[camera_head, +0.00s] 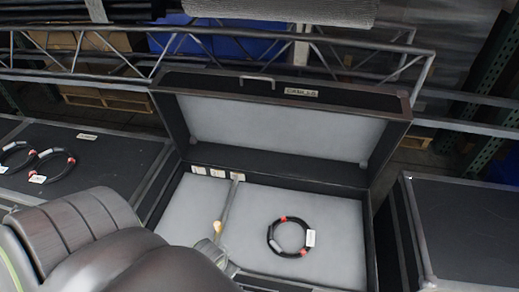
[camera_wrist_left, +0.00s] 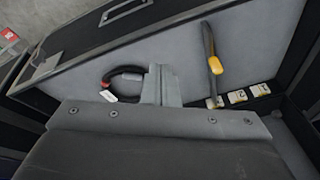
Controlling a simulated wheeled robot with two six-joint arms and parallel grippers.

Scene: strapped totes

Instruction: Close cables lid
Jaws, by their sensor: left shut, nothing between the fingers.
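The cables case stands open in the middle of the head view. Its lid (camera_head: 285,128) is tilted up at the back, with a grey lining, a handle and a label on its rim. The case body (camera_head: 335,215) has a grey floor. A black cable coil (camera_head: 290,237) with red bands lies in it; a coil also shows in the wrist view (camera_wrist_left: 124,78). My left gripper (camera_wrist_left: 160,85) is shut and empty, seen over grey lining in the wrist view. In the head view my left arm hides most of it, near the case's front left.
Dark cases stand left (camera_head: 100,160) and right (camera_head: 465,220). A metal truss (camera_head: 345,65) runs behind the lid.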

